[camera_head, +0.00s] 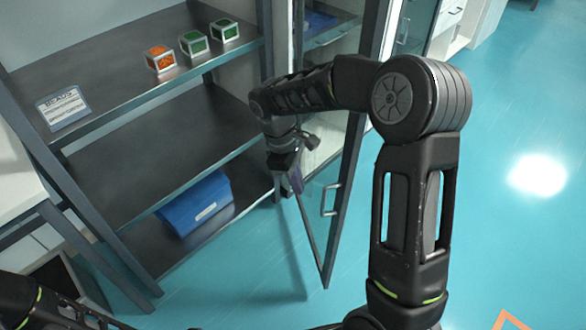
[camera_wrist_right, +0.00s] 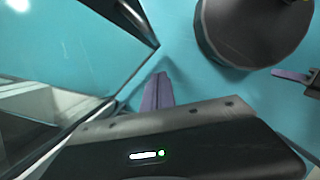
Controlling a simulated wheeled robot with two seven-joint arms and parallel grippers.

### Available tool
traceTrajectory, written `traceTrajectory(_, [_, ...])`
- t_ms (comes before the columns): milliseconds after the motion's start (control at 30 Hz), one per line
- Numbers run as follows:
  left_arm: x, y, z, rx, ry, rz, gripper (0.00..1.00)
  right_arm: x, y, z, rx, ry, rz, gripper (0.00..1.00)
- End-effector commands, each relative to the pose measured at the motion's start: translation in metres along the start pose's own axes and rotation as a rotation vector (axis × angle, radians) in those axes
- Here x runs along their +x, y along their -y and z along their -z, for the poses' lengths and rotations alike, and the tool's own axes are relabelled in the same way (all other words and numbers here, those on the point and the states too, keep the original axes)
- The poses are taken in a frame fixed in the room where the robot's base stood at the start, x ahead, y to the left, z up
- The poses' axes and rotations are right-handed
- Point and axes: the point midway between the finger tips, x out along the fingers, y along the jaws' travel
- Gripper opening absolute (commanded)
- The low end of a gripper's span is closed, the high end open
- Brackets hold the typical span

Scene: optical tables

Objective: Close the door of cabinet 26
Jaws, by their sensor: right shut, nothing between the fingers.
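The glass cabinet door with a dark frame (camera_head: 327,262) stands swung open into the room in the head view. Its bow handle (camera_head: 331,200) is on the right of my gripper. In the right wrist view the door frame (camera_wrist_right: 130,75) and glass fill the left side. My right gripper (camera_head: 296,182) is shut and empty, close to the door's left side. Its purple fingers (camera_wrist_right: 157,92) point toward the floor just beside the frame; I cannot tell whether they touch. My arm partly hides the cabinet (camera_head: 325,150). No number is readable. My left gripper is not visible.
A dark shelf rack (camera_head: 150,75) stands left of the cabinet, with small orange and green boxes (camera_head: 194,43), a sign (camera_head: 63,108) and a blue bin (camera_head: 196,203). Another cabinet (camera_head: 448,18) is at the upper right. Open turquoise floor (camera_head: 510,120) lies to the right.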

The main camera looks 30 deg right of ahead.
Motion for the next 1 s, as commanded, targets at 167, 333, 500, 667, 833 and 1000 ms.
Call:
traceTrajectory(167, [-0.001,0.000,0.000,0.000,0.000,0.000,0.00,0.018,-0.001,-0.018,0.004,0.000,0.000,0.00])
traceTrajectory(333, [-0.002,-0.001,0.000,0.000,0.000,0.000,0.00,0.023,0.000,-0.035,0.002,0.000,0.001,0.00])
traceTrajectory(500, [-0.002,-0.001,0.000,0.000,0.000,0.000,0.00,0.025,0.000,-0.039,0.001,0.000,0.000,0.00])
traceTrajectory(667, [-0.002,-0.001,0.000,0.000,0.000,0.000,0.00,0.025,0.000,-0.039,0.001,0.000,0.000,0.00])
traceTrajectory(833, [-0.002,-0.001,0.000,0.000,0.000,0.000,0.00,0.025,-0.001,-0.040,-0.001,0.000,0.000,0.00])
traceTrajectory(1000, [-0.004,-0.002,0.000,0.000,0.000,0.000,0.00,0.026,-0.005,-0.050,-0.021,0.000,-0.005,0.00])
